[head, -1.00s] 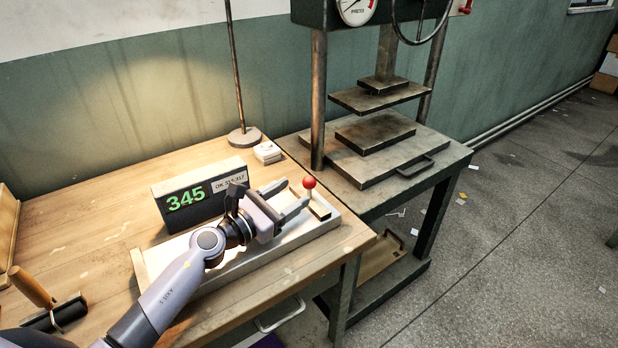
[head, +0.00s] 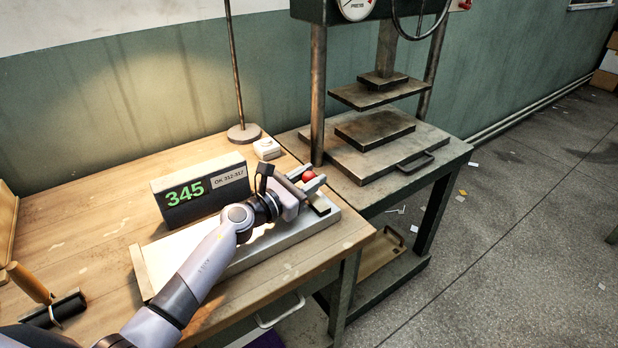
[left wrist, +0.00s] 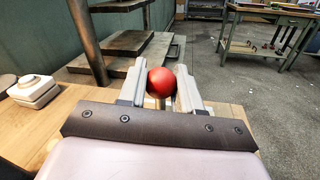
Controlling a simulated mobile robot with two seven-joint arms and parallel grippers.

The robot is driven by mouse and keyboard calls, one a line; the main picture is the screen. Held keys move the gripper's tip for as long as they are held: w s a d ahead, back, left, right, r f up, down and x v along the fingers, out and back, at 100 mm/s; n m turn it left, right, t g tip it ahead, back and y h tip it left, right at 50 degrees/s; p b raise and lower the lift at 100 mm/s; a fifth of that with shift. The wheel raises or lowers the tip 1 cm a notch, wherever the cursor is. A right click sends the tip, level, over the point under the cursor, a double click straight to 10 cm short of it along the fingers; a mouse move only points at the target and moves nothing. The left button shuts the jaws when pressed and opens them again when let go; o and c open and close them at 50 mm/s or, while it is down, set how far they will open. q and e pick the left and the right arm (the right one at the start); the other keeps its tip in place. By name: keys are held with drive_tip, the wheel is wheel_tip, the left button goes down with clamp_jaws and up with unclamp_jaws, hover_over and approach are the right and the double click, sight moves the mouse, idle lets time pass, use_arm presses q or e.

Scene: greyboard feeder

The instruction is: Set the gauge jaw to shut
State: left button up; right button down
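The gauge is a long pale base (head: 262,251) on the wooden bench, with a small dark jaw block at its right end. A red ball knob (head: 309,176) stands on this end; it also shows in the left wrist view (left wrist: 161,82). My left gripper (head: 311,175) is at the knob, with one finger on each side of it. The knob's stem and the jaw are mostly hidden. The display box (head: 200,190) reads 345 in green, with an "OK 312-317" label. My right gripper is not in view.
A press (head: 385,135) with a steel table stands to the right of the bench. A pole on a round base (head: 243,134) and a small white block (head: 267,149) are behind the gauge. A roller with a wooden handle (head: 30,284) lies at left.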

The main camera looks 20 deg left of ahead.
use_arm(q)
clamp_jaws()
drive_tip(key=shift+w+a+p+v, duration=0.1)
drive_tip(key=shift+a+p+v, duration=0.1)
drive_tip(key=shift+v, duration=0.95)
drive_tip(key=shift+w+a+p+v, duration=0.15)
drive_tip(key=shift+a+v, duration=0.1)
drive_tip(key=shift+v, duration=0.95)
drive_tip(key=shift+f, duration=0.15)
drive_tip(key=o, duration=0.7)
unclamp_jaws()
drive_tip(key=shift+o, duration=0.2)
drive_tip(key=shift+s+a, duration=0.1)
drive_tip(key=shift+s, duration=0.05)
